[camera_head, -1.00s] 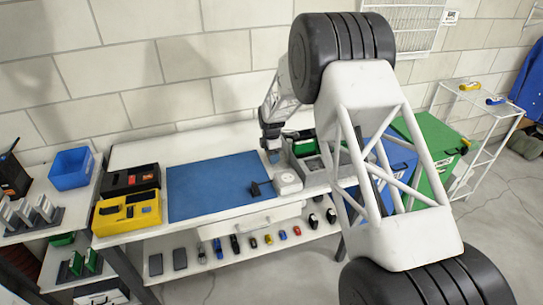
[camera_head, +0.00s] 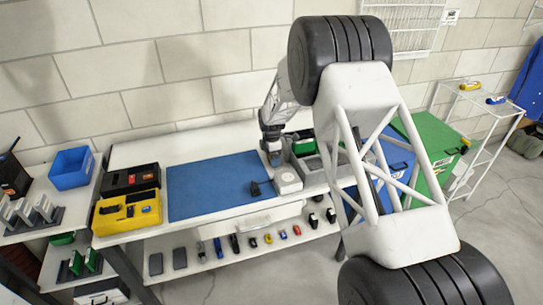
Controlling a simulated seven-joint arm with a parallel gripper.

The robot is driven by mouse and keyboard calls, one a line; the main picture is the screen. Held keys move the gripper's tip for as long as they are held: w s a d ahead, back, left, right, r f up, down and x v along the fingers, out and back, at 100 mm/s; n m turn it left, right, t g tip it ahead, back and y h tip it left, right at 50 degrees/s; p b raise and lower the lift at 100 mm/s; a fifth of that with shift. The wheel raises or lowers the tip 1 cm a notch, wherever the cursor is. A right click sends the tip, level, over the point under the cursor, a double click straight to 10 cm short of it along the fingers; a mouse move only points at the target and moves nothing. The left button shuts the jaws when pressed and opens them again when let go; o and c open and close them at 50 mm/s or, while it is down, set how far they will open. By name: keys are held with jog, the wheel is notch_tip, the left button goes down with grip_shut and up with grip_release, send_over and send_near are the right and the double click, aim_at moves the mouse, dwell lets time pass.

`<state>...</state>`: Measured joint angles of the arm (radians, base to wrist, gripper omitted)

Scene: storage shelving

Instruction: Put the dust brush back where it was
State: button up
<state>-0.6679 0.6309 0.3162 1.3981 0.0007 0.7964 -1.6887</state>
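My gripper (camera_head: 275,158) hangs at the back right of the workbench, pointing down just above the white box-like device and beside the grey bin. It is small in view and its fingers cannot be made out, so I cannot tell whether it is open or holds something. I cannot pick out the dust brush with certainty. A small black object (camera_head: 256,189) lies at the right edge of the blue mat (camera_head: 210,185), left of the white device (camera_head: 288,182); it is too small to identify.
A grey bin with green contents (camera_head: 304,148) stands right of my gripper. A yellow case (camera_head: 127,212) and black case (camera_head: 130,179) sit at the bench's left end. Several small items line the lower shelf (camera_head: 215,268). Most of the blue mat is clear.

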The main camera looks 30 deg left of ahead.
jog(key=shift+r, duration=0.15)
notch_tip(320, 180, up, 12)
dwell(0.7)
dwell(0.8)
